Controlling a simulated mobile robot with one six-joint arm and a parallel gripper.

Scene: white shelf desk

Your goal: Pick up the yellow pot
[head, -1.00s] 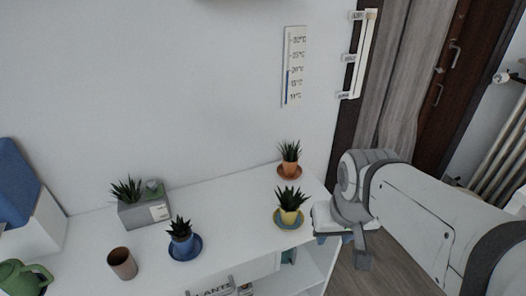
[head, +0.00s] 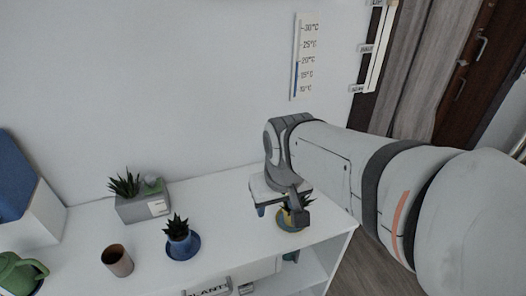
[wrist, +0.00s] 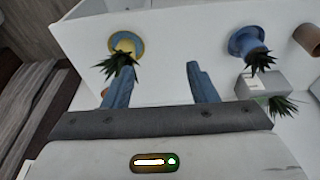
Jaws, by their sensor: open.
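The yellow pot (head: 285,219) holds a spiky plant and stands on a saucer near the right end of the white shelf top. My gripper and wrist partly cover it in the head view. In the wrist view the yellow pot (wrist: 125,45) is at the upper left, its dark leaves pointing down to the left finger. My gripper (wrist: 160,80) is open with two blue fingers apart and nothing between them. In the head view my gripper (head: 272,210) is above the shelf, overlapping the pot's left side; whether it touches the leaves I cannot tell.
A blue pot (head: 179,234) on a blue saucer stands left of the yellow pot. A brown cup (head: 118,261), a grey planter (head: 143,207) and a green watering can (head: 20,274) are further left.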

